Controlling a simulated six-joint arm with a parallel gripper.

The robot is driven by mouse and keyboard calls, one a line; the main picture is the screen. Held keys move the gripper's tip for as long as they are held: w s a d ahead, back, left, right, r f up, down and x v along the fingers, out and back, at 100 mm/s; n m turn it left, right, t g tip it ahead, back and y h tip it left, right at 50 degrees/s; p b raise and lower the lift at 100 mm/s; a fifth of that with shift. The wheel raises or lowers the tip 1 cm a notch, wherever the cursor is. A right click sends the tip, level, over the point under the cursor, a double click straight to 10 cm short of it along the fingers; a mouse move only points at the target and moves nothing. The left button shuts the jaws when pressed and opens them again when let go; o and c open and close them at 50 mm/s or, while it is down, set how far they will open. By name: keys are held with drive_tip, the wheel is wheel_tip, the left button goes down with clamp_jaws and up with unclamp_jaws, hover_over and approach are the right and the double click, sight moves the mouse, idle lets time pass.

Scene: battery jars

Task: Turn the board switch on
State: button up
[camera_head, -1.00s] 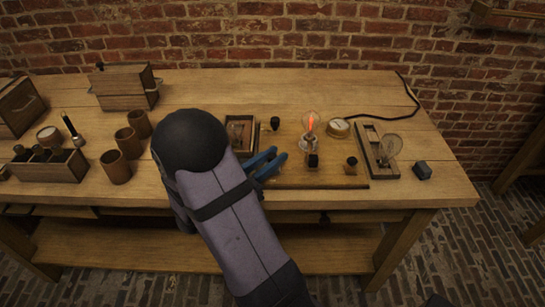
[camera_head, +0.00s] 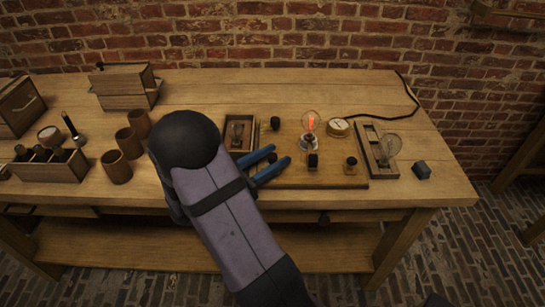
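A wooden board (camera_head: 300,182) lies on the workbench in the middle of the head view. On it stand a bulb (camera_head: 310,122) with a reddish-orange glow and several small dark-topped parts, one (camera_head: 312,161) near the front and one (camera_head: 351,165) at the right. A shallow wooden frame (camera_head: 239,133) at the left holds a small dark upright part. I cannot tell for sure which part is the switch. My gripper (camera_head: 280,157) is open, its blue fingers apart and low over the board's left part, with nothing visible between them.
A round gauge (camera_head: 338,127) and a wooden frame with a clear bulb (camera_head: 391,147) stand at the right, beside a small dark block (camera_head: 421,170). Wooden cups (camera_head: 116,167), a jar crate (camera_head: 48,170) and a wooden box (camera_head: 124,86) stand at the left.

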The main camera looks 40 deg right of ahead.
drive_tip(key=shift+w+a, duration=0.15)
drive_tip(key=shift+a, duration=1.65)
drive_tip(key=shift+w+a, duration=0.15)
drive_tip(key=shift+a, duration=1.65)
drive_tip(key=shift+s+a+y, duration=0.1)
drive_tip(key=shift+s+y, duration=0.4)
drive_tip(key=shift+s, duration=0.05)
drive_tip(key=s+a+f+m+y+p, duration=0.2)
drive_tip(key=s+a+y, duration=0.3)
drive_tip(key=a+y, duration=0.3)
drive_tip(key=s+a+f+m+y+p, duration=0.1)
drive_tip(key=s+a+f+y+p, duration=0.2)
drive_tip(key=a+y, duration=0.45)
drive_tip(key=a+f+m+t+y+b, duration=0.2)
drive_tip(key=a+f+m+b, duration=0.3)
drive_tip(key=m, duration=0.8)
wheel_tip(320, 180, up, 17)
drive_tip(key=m+p, duration=0.1)
drive_tip(key=p, duration=1.6)
drive_tip(key=shift+d+r+p, duration=0.15)
drive_tip(key=shift+d+p, duration=0.25)
